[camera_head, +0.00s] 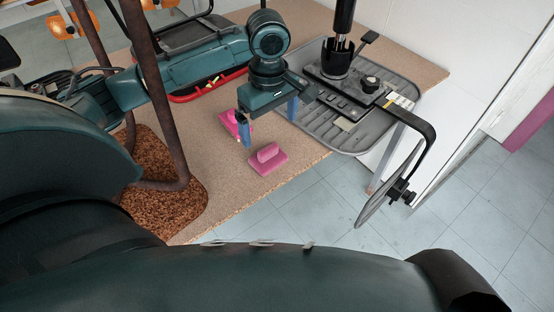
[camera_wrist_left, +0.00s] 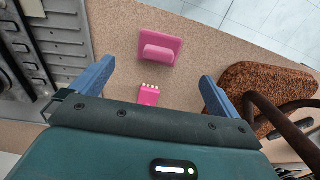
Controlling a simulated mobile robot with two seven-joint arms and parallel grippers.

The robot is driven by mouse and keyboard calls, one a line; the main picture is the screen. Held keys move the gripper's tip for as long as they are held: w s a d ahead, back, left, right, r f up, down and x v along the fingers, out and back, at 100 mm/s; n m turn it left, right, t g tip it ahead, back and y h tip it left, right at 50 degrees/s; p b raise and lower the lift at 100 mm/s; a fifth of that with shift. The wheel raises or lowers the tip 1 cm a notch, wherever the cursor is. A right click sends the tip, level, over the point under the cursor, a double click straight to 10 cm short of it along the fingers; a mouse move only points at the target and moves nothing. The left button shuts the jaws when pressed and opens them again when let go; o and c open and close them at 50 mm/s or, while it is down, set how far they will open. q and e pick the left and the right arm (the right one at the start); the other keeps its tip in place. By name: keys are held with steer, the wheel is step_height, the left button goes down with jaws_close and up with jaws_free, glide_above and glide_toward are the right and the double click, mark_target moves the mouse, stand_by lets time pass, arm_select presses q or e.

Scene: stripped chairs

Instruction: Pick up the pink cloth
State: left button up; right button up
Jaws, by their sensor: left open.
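Two pink things lie on the tan speckled tabletop (camera_head: 225,165). One is a flat pink piece with a raised block on top (camera_head: 268,159), near the front edge; it also shows in the left wrist view (camera_wrist_left: 160,50). The other is a smaller pink item (camera_head: 232,122) with a row of pale dots, clearer in the left wrist view (camera_wrist_left: 149,96). I cannot tell which is the cloth. My left gripper (camera_head: 269,120) points down, open and empty, with its blue fingers spread. In the left wrist view both pink things show between the fingers (camera_wrist_left: 157,74). My right gripper is not in view.
A grey ribbed tray (camera_head: 385,85) holding dark equipment stands right of the gripper. A black bent arm with a disc (camera_head: 378,190) overhangs the table edge. A brown cork-like pad (camera_head: 165,190) and rusty tubes (camera_head: 158,90) stand left. A red tray (camera_head: 208,88) lies behind.

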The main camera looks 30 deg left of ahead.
mark_target(268, 148)
arm_select(q)
step_height(268, 148, down, 5)
steer(key=shift+w+a+f+b, duration=0.1)
steer(key=shift+b, duration=0.2)
steer(key=shift+a+f+b, duration=0.2)
steer(key=shift+f, duration=1.1)
steer(key=shift+a+f+b, duration=0.15)
steer(key=shift+f, duration=1.15)
steer(key=shift+c, duration=0.2)
steer(key=c, duration=1)
steer(key=shift+r, duration=0.1)
step_height(268, 148, up, 10)
steer(key=shift+f+p, duration=0.1)
steer(key=shift+p, duration=0.6)
